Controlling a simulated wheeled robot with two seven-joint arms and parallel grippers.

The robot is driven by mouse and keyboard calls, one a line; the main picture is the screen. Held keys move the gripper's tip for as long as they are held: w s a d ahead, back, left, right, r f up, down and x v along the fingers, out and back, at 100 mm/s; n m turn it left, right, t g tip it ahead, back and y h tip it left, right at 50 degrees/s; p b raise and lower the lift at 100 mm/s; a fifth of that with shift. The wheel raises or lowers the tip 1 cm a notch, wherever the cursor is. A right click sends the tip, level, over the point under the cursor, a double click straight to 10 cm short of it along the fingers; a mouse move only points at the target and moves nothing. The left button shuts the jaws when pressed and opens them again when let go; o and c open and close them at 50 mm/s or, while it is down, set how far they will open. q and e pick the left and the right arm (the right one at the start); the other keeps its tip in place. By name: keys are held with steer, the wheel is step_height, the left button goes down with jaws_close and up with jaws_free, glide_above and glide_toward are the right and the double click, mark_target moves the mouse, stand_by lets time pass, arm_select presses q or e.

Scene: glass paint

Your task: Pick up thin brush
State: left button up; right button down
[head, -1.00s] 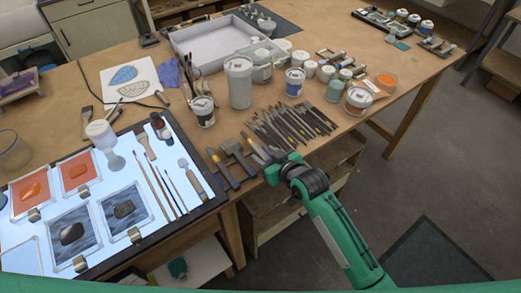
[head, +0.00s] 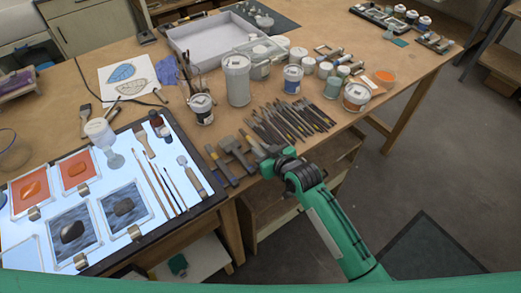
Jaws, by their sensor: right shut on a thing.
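Thin brushes (head: 162,183) lie side by side on the lit white panel at the left, with a wider flat brush (head: 145,143) above them. My right gripper (head: 264,159) is at the table's front edge, to the right of the panel and apart from these brushes. It is shut on a hand tool (head: 252,146) at the end of a short row of tools. The jaws hide part of that tool, so I cannot tell its exact kind. My left gripper is not in view.
Jars and a tall white container (head: 237,80) stand farther back. Glass samples (head: 72,228) cover the panel's left part.

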mark_target(262, 151)
step_height(262, 151, up, 20)
steer(key=b, duration=0.3)
stand_by(0.5)
